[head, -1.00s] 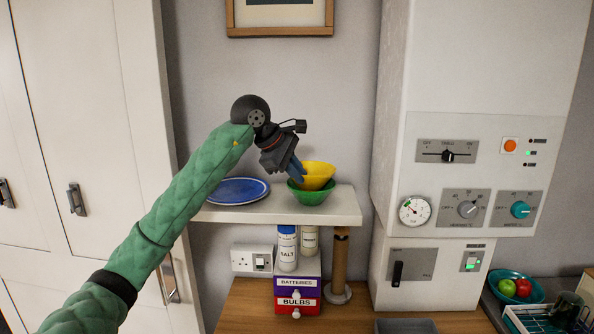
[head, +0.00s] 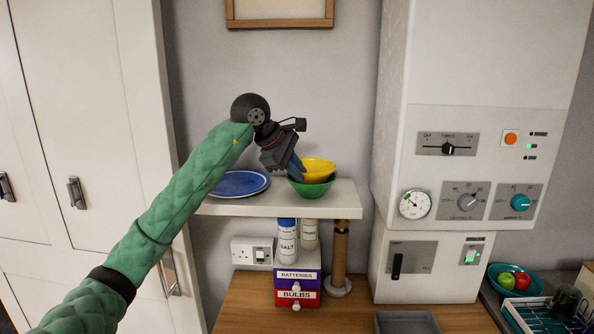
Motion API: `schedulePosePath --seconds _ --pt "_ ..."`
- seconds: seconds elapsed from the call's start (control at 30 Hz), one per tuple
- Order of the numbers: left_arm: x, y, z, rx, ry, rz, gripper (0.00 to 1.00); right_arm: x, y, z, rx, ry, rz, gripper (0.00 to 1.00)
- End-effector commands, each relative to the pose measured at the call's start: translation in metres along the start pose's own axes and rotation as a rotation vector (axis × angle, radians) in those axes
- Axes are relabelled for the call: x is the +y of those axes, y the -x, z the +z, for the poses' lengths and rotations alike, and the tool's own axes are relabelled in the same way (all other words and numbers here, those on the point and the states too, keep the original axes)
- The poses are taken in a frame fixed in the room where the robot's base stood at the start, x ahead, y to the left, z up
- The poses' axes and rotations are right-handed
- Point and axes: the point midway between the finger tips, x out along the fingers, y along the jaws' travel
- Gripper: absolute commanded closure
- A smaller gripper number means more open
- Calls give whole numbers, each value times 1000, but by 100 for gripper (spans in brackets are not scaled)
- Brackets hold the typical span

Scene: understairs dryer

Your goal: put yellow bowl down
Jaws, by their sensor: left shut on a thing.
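The yellow bowl (head: 318,170) sits inside the green bowl (head: 311,188) on the white shelf (head: 275,206). Its rim stands above the green bowl's rim. My left gripper (head: 298,171) reaches in from the left and is shut on the yellow bowl's left edge. Its fingertips hide that part of the rim. I cannot tell how firmly the yellow bowl rests in the green one. My right gripper is not in view.
A blue plate (head: 240,184) lies on the shelf left of the bowls. Below stand a salt container (head: 287,240), a small drawer box (head: 297,289) and a brown post (head: 340,258). A white boiler cabinet (head: 470,160) rises close on the right. The shelf's right end is bare.

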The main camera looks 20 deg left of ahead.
Motion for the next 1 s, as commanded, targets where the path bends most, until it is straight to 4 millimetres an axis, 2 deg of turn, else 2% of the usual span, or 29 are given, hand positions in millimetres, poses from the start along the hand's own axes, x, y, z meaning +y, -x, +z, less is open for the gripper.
schedulePosePath --seconds 0.1,0.13,0.23,0.47,0.83,1.0 --pt "-1 -1 0 0 0 1 100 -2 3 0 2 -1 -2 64" --pt "-1 -1 -1 0 0 0 88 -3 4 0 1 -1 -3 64" --pt "0 -1 0 0 0 0 68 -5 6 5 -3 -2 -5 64" --pt "0 -1 0 0 0 0 68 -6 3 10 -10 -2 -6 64" --pt "2 3 2 -1 0 0 68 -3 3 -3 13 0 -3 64" --pt "3 6 2 -1 -1 1 68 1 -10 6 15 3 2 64"
